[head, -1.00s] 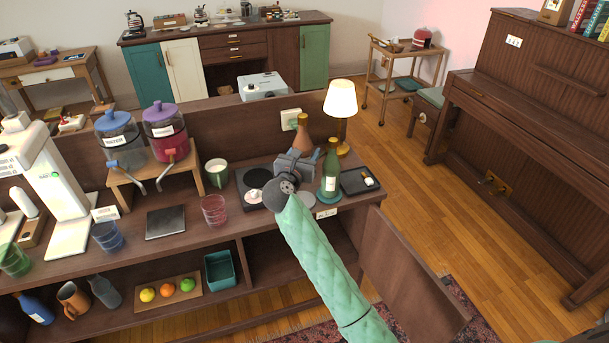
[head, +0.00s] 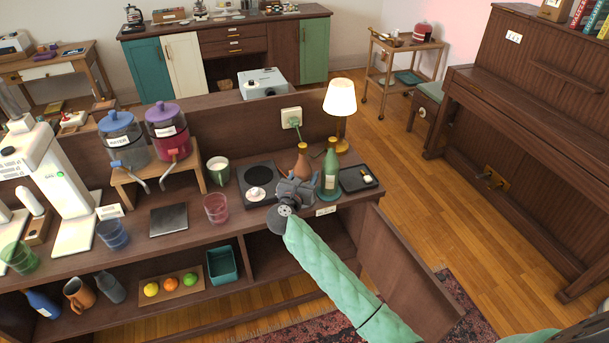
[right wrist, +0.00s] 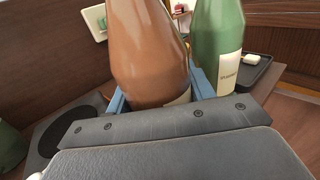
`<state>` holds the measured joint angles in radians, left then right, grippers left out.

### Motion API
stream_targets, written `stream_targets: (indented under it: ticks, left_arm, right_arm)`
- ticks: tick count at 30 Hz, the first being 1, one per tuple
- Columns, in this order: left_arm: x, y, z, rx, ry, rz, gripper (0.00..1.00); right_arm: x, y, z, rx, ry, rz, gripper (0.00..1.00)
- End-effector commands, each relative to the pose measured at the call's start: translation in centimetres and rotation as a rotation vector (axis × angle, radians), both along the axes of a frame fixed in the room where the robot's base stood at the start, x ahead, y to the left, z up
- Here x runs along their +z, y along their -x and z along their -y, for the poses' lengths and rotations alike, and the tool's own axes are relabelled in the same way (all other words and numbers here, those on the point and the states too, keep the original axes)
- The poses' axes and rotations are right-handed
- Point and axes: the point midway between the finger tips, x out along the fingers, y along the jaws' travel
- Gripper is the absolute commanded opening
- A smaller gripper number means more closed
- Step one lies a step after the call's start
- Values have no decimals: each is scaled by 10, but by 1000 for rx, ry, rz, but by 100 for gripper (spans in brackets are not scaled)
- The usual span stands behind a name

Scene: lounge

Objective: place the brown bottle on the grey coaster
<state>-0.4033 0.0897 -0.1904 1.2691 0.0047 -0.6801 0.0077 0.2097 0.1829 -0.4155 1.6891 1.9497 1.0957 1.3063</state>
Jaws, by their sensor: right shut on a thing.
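The brown bottle (head: 302,164) is upright at the right part of the counter, just left of the green bottle (head: 330,172). My right gripper (head: 299,182) is shut on it from the front, low on its body. In the right wrist view the brown bottle (right wrist: 150,45) stands between the blue fingers, with the green bottle (right wrist: 217,40) close on the right. My left gripper is not in view.
A dark tray (head: 358,179) and a lamp (head: 340,100) are to the right and behind. A black plate with a white knob (head: 257,193) lies left of my gripper. A wall socket (head: 291,117) is behind.

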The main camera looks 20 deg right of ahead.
Motion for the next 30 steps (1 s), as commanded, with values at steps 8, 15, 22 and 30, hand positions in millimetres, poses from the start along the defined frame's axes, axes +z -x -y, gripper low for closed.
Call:
stream_targets:
  ticks: [8,15,22,30]
  left_arm:
    - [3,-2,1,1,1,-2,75]
    - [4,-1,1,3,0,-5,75]
    - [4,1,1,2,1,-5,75]
    - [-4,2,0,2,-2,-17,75]
  right_arm:
    - [-1,0,0,0,-1,2,9]
    - [-2,0,0,0,-1,0,62]
    - [-1,0,0,0,0,0,62]
    - [-2,7,-7,1,-4,0,62]
